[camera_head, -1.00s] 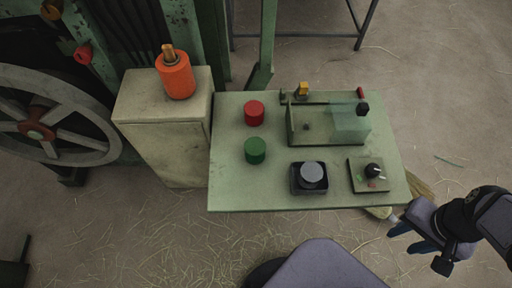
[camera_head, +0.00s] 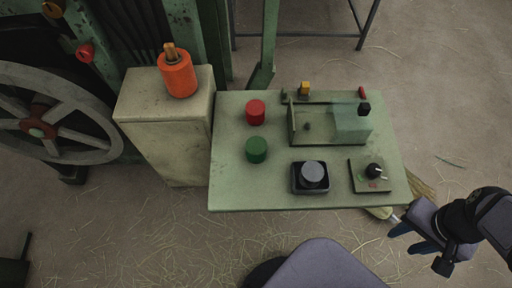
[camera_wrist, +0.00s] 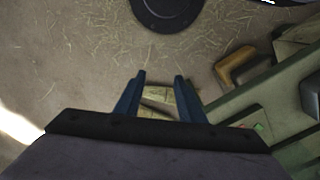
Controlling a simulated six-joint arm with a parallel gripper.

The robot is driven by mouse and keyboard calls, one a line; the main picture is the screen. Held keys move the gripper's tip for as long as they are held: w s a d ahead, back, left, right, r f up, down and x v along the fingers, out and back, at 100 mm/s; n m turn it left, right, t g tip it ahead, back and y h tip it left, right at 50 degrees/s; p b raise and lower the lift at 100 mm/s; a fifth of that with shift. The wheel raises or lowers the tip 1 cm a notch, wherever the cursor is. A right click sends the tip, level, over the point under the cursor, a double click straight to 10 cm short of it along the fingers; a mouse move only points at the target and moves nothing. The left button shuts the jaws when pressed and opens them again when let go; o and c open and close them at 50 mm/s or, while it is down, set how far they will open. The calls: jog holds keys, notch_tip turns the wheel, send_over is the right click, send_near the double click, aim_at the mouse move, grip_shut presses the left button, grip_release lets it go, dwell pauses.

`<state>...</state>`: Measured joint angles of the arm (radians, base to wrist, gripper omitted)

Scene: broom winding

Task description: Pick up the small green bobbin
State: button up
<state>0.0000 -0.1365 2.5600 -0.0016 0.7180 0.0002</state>
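The small green bobbin (camera_head: 256,149) stands upright on the green table (camera_head: 240,190), left of its middle. A red bobbin (camera_head: 255,112) of similar size stands just behind it. My gripper (camera_head: 406,236) is off the table's front right corner, well apart from the green bobbin. In the wrist view the two blue fingers (camera_wrist: 158,82) are spread with nothing held between them. The bobbin does not show clearly in the wrist view.
A tray with a clear cover (camera_head: 330,125), a black scale-like box with a grey disc (camera_head: 312,175) and a knob panel (camera_head: 371,176) occupy the table's right part. A large orange spool (camera_head: 177,73) stands on a cabinet (camera_head: 165,140) at left. A broom (camera_head: 420,188) is by the right edge.

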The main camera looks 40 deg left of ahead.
dwell(0.4)
jog(key=o, duration=0.7)
jog(key=shift+c, duration=0.2)
jog(key=a+r+n+p, duration=0.1)
jog(key=a+r+n, duration=0.1)
jog(key=a+n, duration=0.1)
jog(key=w+a+r+n+p, duration=0.1)
jog(key=a+r+n+p, duration=0.1)
jog(key=a+r+n, duration=0.1)
jog(key=w+a+r+n+g+p, duration=0.1)
jog(key=a+r+n, duration=0.1)
jog(key=a+n, duration=0.1)
jog(key=shift+w+a+r+n+h, duration=0.15)
jog(key=shift+a+n+h, duration=0.2)
jog(key=shift+n, duration=0.35)
jog(key=s+a+r+n+p, duration=0.1)
jog(key=a+r+n+p, duration=0.25)
jog(key=a+n, duration=0.65)
jog(key=r+n+t, duration=0.1)
jog(key=r+n, duration=0.1)
jog(key=n, duration=1.1)
send_over(256, 146)
jog(key=shift+s+a+f, duration=0.15)
jog(key=shift+s, duration=0.15)
jog(key=shift+w+f+p, duration=0.15)
jog(key=shift+f+p, duration=0.2)
jog(key=shift+f, duration=1.5)
jog(key=shift+w+f+p, duration=0.15)
jog(key=shift+f+p, duration=0.2)
jog(key=shift+f, duration=1.5)
